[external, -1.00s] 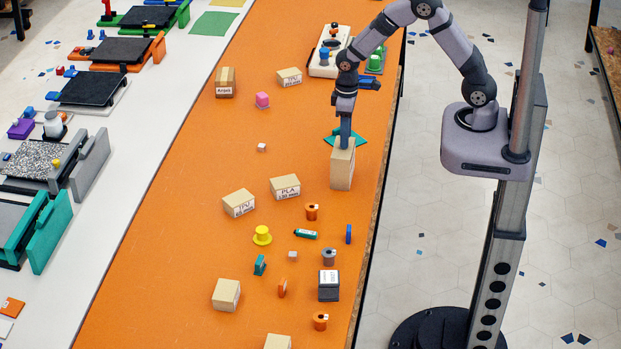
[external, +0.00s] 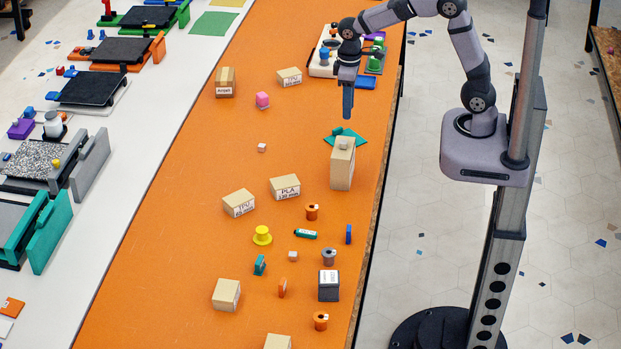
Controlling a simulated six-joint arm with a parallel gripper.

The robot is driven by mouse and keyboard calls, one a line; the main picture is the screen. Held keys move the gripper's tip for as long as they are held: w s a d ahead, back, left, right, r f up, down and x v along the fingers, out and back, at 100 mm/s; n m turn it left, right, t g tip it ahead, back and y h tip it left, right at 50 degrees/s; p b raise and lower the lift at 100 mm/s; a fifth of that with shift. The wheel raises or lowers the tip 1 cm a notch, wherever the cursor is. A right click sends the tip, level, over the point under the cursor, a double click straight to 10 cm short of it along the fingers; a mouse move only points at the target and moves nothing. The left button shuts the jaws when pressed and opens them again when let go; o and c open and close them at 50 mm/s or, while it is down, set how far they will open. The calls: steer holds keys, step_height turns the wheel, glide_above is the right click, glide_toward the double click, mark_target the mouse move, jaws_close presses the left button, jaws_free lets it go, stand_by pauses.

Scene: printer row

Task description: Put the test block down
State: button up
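A small light-grey block (external: 343,144), which looks like the test block, sits on top of a tall cardboard box (external: 341,172) near the right edge of the orange table. My gripper (external: 348,116) hangs pointing down above and slightly behind the box, apart from the block. I see its blue fingers edge-on, so the gap between them is hidden.
A teal piece (external: 346,135) lies just behind the tall box. Labelled cartons, PLA (external: 285,187) and TPU (external: 239,203), stand to the left. Spools and small parts crowd the front. The orange surface (external: 200,190) at left is mostly clear.

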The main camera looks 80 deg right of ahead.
steer(key=s+a+f, duration=0.1)
steer(key=s+f, duration=0.2)
steer(key=s, duration=0.5)
steer(key=s+a+f, duration=0.2)
steer(key=s, duration=0.6)
steer(key=shift+f, duration=0.4)
